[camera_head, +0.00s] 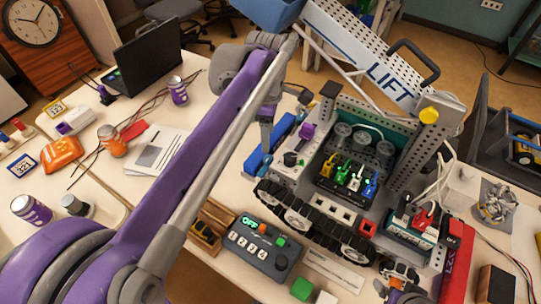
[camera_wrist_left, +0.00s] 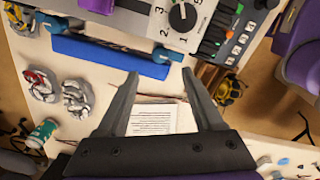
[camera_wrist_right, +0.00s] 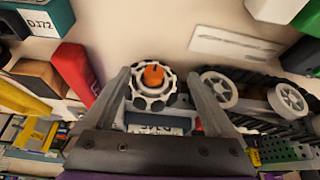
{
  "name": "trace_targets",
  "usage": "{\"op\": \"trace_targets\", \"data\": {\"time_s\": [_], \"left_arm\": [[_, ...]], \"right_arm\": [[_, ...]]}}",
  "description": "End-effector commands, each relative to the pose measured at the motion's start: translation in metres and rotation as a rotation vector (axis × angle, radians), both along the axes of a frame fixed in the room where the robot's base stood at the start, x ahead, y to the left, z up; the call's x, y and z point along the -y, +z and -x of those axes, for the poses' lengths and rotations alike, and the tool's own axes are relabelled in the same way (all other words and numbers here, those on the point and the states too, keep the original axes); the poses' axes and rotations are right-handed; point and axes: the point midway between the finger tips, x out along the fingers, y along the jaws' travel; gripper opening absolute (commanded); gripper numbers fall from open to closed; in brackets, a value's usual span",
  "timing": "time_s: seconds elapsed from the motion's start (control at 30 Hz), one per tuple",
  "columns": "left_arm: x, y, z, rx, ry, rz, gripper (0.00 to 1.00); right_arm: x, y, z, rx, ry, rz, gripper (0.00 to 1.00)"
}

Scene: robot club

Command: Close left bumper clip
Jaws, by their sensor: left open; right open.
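The robot model on the table has a blue bumper (camera_head: 285,128) along its left side in the head view. The bumper (camera_wrist_left: 108,60) spans the upper part of the left wrist view. A blue clip (camera_wrist_left: 160,57) sits at its right end, and another blue clip (camera_wrist_left: 50,22) is at its left end. I cannot tell whether either is closed. My left gripper (camera_wrist_left: 160,74) is open and empty, its fingertips on either side of the right-hand clip. My right gripper (camera_wrist_right: 158,75) is open, its fingers on either side of a toothed wheel with an orange hub (camera_wrist_right: 153,76); contact is unclear.
The model's tracks (camera_head: 310,220) and a control box with a green display (camera_head: 258,247) stand in front. A LIFT panel (camera_head: 370,55) rises behind. Cans, papers (camera_head: 158,150) and a laptop (camera_head: 150,55) lie on the left. A red box (camera_wrist_right: 75,72) is beside my right gripper.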

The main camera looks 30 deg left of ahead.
Motion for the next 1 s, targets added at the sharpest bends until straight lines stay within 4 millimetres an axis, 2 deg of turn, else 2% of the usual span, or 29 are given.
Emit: {"op": "trace_targets", "data": {"time_s": [0.2,0.4,0.6,0.87,1.0], "left_arm": [[0.0,-0.045,0.0,0.0,-0.002,0.0,0.68],[0.0,-0.075,0.0,0.001,-0.002,0.0,0.68],[0.0,-0.086,0.0,0.001,-0.002,0.0,0.68],[0.0,-0.087,0.0,0.001,-0.003,0.0,0.68],[0.0,-0.087,0.0,0.001,-0.003,0.0,0.43]], "right_arm": [[0.0,-0.007,0.001,-0.002,0.0,0.0,0.91],[0.0,-0.011,0.001,-0.003,0.0,0.0,0.91],[0.0,-0.012,0.001,-0.004,0.0,0.0,0.91],[0.0,-0.012,0.001,-0.004,0.0,0.0,0.91],[0.0,-0.012,0.001,-0.004,0.0,0.0,0.91]]}}
